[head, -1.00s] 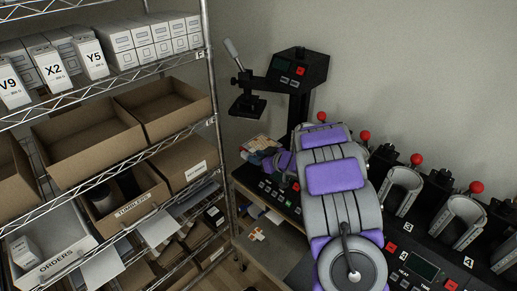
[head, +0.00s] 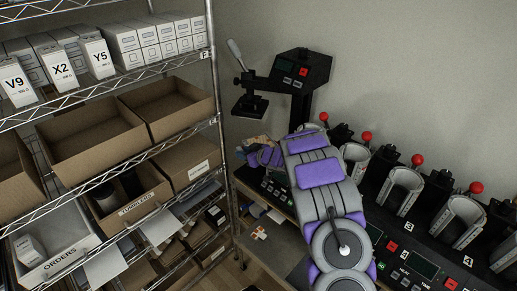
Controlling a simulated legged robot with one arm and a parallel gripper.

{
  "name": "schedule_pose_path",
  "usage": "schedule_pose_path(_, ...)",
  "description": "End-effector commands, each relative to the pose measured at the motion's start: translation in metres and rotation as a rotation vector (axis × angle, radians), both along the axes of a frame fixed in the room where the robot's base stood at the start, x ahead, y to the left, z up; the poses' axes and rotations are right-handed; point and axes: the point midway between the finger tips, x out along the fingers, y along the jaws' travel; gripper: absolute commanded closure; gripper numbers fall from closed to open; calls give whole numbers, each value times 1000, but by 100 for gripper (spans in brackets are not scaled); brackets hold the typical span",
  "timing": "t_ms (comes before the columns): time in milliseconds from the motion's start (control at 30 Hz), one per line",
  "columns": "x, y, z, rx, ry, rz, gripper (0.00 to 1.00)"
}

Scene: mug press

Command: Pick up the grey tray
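A light grey open tray labelled ORDERS (head: 68,262) sits on a lower level of the wire rack, at the lower left. A small white box (head: 30,250) stands inside it at the left. My grey and purple arm fills the lower middle, well to the right of the tray. A small purple and dark part at its far end, which looks like my gripper (head: 266,157), is partly hidden behind the arm. I cannot see its fingers clearly. It is far from the tray.
A cardboard TUMBLERS box (head: 135,208) is right of the tray, with more cardboard boxes above. The rack's upright post (head: 222,120) stands between tray and arm. A black press (head: 300,75) and several mug presses (head: 405,190) line the bench at the right.

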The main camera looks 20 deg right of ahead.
Motion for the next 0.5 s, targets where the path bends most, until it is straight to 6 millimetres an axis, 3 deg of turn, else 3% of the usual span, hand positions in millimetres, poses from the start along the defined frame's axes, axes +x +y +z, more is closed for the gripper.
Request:
schedule_pose_path(167, -1, -4, -3, 3, 3, -1, 68)
schedule_pose_path(500, -1, -4, -5, 3, 8, -1, 100)
